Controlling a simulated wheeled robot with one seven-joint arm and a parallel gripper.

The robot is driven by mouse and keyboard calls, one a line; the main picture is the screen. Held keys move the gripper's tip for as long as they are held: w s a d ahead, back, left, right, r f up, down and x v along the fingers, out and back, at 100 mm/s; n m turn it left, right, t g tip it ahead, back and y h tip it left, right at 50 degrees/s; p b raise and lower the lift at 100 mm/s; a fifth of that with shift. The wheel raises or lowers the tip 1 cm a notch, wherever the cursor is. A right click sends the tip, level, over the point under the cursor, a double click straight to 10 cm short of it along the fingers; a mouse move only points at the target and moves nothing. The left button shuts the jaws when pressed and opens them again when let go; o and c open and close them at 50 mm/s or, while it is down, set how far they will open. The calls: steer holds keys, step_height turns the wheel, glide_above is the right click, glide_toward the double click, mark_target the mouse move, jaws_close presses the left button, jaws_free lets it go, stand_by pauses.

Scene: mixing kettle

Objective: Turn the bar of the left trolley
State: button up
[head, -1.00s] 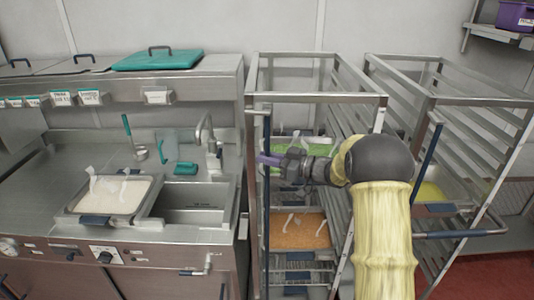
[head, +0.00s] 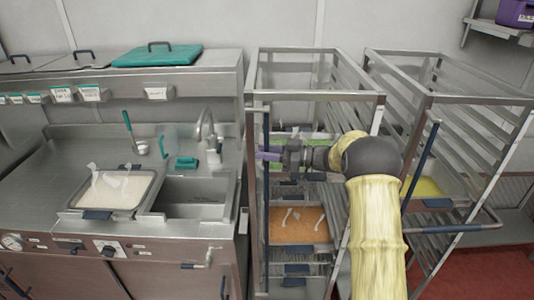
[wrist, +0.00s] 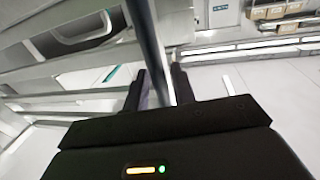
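The left trolley (head: 318,98) is a metal rack in the middle of the head view. Its bar (head: 265,225) is a thin, dark blue upright at the front left corner. My gripper (head: 268,154) is at the upper part of this bar, pointing left, with a purple tip showing beside it. In the wrist view the bar (wrist: 147,40) runs down between the two black fingers of my gripper (wrist: 160,88). The fingers look apart, with a gap beside the bar. Their far tips and any contact are hard to make out.
A second trolley (head: 480,98) stands close on the right, with its own blue bar (head: 421,170). Trays with orange (head: 298,226) and green contents sit inside the left trolley. A steel counter with a sink (head: 190,202) is at the left. Red floor (head: 470,275) shows at lower right.

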steer(key=shift+o, duration=0.2)
steer(key=shift+d+f, duration=0.1)
steer(key=b+v, duration=0.4)
steer(key=v, duration=1.3)
steer(key=shift+d, duration=0.1)
